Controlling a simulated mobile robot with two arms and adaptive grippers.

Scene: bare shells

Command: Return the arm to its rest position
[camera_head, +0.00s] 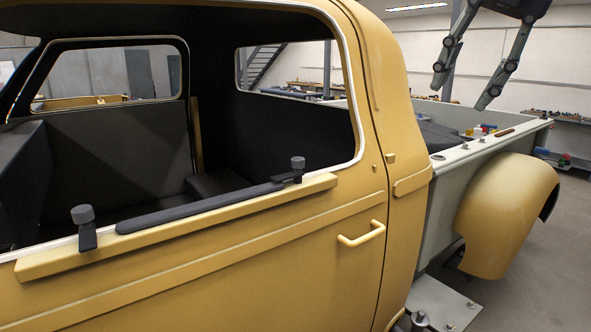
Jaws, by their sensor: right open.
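My right gripper (466,97) hangs down from the top right of the head view. Its two dark fingers are spread wide apart with nothing between them. It is in the air above the grey truck bed, and the fingertips look clear of everything. My left gripper is not in view.
A yellow pickup cab (300,260) with an open window fills the left and middle. A dark padded bar (200,207) lies along the sill. The grey bed wall (440,200) and yellow fender (505,215) stand at right. Shelves with small items (570,118) line the back wall.

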